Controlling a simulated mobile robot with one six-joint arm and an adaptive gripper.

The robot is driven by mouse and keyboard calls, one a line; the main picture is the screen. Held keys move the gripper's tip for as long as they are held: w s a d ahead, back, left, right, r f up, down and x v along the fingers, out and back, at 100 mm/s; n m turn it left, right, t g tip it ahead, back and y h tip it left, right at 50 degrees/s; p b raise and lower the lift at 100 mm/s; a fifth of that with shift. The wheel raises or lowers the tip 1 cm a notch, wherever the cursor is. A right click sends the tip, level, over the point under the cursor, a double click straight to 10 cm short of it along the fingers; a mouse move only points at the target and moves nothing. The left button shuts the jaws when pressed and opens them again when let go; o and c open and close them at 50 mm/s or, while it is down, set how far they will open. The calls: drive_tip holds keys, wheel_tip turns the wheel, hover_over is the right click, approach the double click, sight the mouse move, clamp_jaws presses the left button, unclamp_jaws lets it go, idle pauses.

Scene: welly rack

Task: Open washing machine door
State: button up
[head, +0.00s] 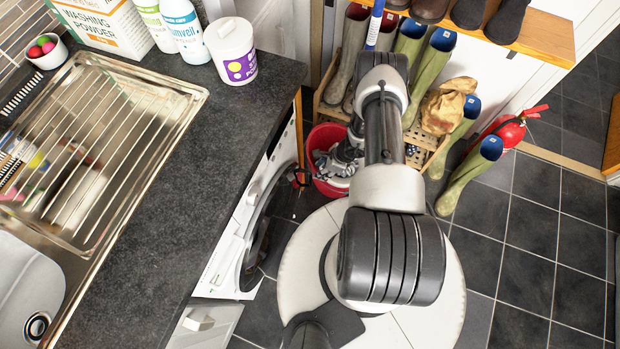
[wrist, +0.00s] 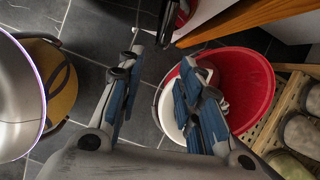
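The washing machine (head: 222,262) is white and stands under the worktop, left of my arm in the head view. Its round dark door (head: 256,243) faces right, seen steeply from above; it looks shut, but the worktop hides part of it. I cannot make out a door handle.
Tiled floor (head: 540,255) is free at right.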

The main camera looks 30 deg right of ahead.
sight(311, 179)
drive_tip(key=b+x, duration=0.5)
drive_tip(key=x, duration=0.6)
drive_tip(key=shift+w+a+f, duration=0.1)
drive_tip(key=shift+w+f, duration=0.05)
drive_tip(key=shift+f, duration=0.1)
drive_tip(key=shift+c, duration=0.2)
clamp_jaws()
